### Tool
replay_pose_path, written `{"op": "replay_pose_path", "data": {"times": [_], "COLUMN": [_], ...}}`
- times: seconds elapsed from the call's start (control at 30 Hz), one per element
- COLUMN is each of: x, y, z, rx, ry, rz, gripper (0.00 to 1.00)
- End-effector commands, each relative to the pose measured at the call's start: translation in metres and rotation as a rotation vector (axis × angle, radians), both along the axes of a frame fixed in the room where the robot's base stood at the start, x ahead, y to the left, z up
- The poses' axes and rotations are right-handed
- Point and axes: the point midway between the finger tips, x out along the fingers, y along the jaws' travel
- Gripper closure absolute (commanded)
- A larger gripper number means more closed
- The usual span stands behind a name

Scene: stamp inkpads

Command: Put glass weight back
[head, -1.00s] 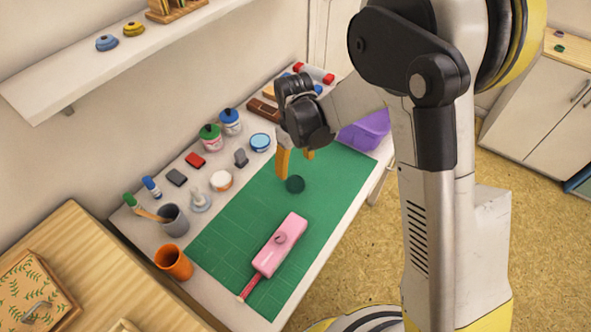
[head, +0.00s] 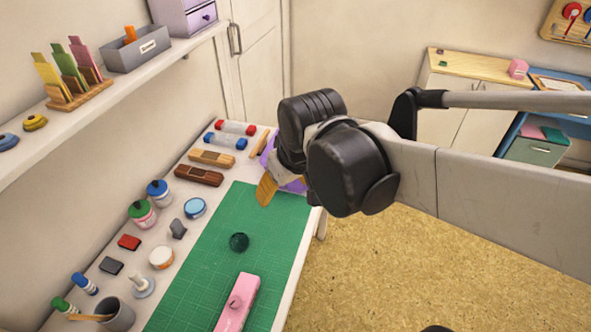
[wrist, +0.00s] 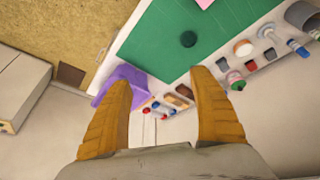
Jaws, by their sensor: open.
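A small round dark green thing, which looks like the glass weight (head: 239,242), sits on the green cutting mat (head: 205,262), beyond a pink block (head: 238,302). In the wrist view the weight (wrist: 188,39) lies ahead of the fingers, well apart from them. My gripper (head: 268,188) hangs above the table's far right end, in front of a purple container (head: 295,184). Its two yellow fingers (wrist: 159,80) are spread with nothing between them. In the head view my wrist hides part of the gripper and the container.
Bottles, ink pads and stamps line the table's wall side, with a grey cup (head: 117,314) at the near end. A wall shelf (head: 110,98) runs above. A counter (head: 480,68) with small things stands at the far right. Open floor (head: 370,270) lies right of the table.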

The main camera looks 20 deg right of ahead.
Motion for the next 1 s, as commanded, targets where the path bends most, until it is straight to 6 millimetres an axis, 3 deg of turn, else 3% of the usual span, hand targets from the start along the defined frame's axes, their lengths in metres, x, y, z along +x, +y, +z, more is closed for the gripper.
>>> {"op": "replay_pose_path", "data": {"times": [0.1, 0.3, 1.0], "x": [-0.034, -0.065, -0.073], "y": [-0.019, -0.036, -0.040], "z": [0.010, 0.012, 0.012], "rx": [0.030, 0.066, 0.076], "ry": [-0.080, -0.175, -0.202], "rz": [-0.087, -0.182, -0.208], "gripper": [0.28, 0.28, 0.28]}}
